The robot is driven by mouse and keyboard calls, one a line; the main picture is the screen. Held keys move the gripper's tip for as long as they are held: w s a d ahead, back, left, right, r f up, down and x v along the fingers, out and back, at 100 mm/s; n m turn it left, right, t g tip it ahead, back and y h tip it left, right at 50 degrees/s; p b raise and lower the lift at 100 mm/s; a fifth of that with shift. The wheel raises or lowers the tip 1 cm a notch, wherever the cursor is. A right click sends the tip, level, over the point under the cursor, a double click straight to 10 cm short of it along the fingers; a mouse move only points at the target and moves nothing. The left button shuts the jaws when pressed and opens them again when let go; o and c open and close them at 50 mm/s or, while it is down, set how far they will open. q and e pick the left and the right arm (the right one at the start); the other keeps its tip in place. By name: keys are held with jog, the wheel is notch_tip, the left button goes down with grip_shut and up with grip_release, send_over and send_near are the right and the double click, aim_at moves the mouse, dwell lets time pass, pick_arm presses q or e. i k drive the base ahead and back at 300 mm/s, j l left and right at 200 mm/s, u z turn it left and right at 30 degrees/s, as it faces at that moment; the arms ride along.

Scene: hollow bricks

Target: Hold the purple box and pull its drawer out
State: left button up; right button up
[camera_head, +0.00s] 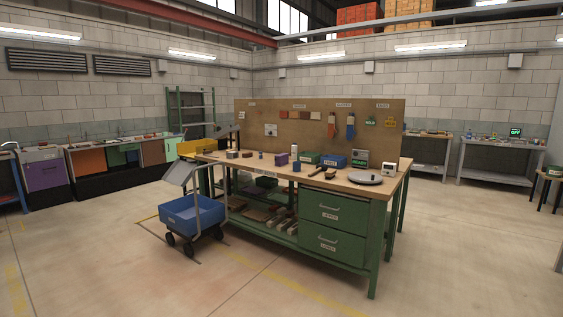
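A small purple box (282,159) stands on the wooden top of the workbench (378,188), left of the middle and towards the back. It is far off and small, so I cannot make out its drawer or whether it is open. Neither of my grippers is in view.
A green box (306,158), a blue box (334,161) and a grey round plate (365,178) are also on the bench. Green drawers (333,213) fill its front right. A blue cart (192,215) stands at the bench's left end. The floor in front is clear.

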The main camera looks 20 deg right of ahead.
aim_at(284, 157)
jog(key=i+z, duration=0.3)
jog(key=i, duration=2.5)
jog(key=i+z, duration=0.15)
jog(key=i, duration=0.45)
jog(key=i+j+z, duration=0.15)
jog(key=i, duration=0.45)
jog(key=i+j+z, duration=0.15)
jog(key=i, duration=0.45)
